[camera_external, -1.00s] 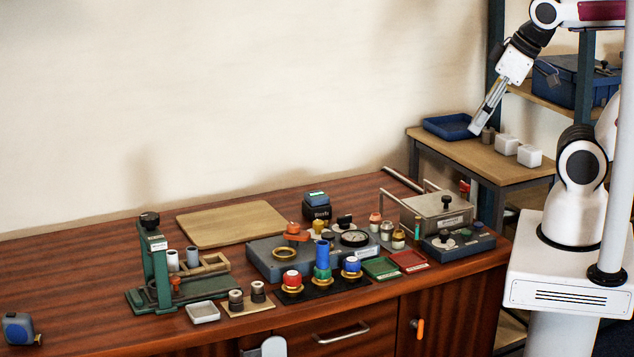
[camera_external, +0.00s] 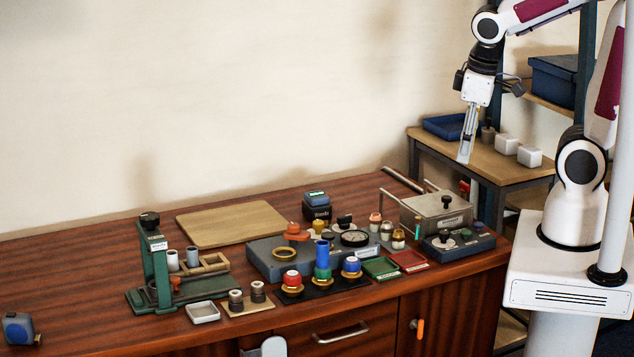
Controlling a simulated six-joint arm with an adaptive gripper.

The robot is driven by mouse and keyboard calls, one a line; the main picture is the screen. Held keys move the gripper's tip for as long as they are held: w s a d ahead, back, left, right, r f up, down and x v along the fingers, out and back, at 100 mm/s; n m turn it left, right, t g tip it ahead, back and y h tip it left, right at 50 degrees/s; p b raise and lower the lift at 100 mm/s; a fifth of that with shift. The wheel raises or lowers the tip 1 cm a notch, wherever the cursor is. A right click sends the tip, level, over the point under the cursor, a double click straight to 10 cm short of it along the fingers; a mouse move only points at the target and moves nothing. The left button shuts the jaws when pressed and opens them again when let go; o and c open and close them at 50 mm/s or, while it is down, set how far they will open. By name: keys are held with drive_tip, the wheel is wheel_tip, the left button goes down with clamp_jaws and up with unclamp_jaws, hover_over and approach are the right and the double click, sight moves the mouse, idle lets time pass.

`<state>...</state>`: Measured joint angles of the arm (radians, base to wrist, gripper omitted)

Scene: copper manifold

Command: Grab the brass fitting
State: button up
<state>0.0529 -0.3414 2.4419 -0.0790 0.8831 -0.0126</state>
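A small gold-coloured fitting (camera_external: 398,239) stands on the wooden bench, in front of a metal box. It looks like the brass fitting. A silver-coloured fitting (camera_external: 386,230) and a copper-coloured one (camera_external: 375,221) stand close behind it to the left. A brass-coloured ring (camera_external: 285,253) lies on the grey manifold block (camera_external: 262,265). My gripper (camera_external: 464,157) hangs in the air above and to the right of the small fittings, pointing almost straight down, well clear of them. Its fingers are seen edge-on, so their opening cannot be judged.
The metal box (camera_external: 436,211) with a raised handle and a blue control box (camera_external: 458,243) stand right of the fittings. Red (camera_external: 408,261) and green (camera_external: 380,268) trays lie in front. A side table (camera_external: 470,152) holds a blue tray and white blocks.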

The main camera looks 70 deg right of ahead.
drive_tip(key=w+d+f+n+g+h, duration=0.2)
drive_tip(key=w+d+f+n+g, duration=0.25)
drive_tip(key=f, duration=0.45)
drive_tip(key=n+t+h, duration=0.2)
drive_tip(key=n+t, duration=0.1)
drive_tip(key=n, duration=0.9)
approach(399, 231)
drive_tip(key=x, duration=0.3)
drive_tip(key=shift+w+n, duration=0.1)
drive_tip(key=shift+n, duration=0.65)
drive_tip(key=shift+x, duration=1.25)
drive_tip(key=shift+x, duration=2.55)
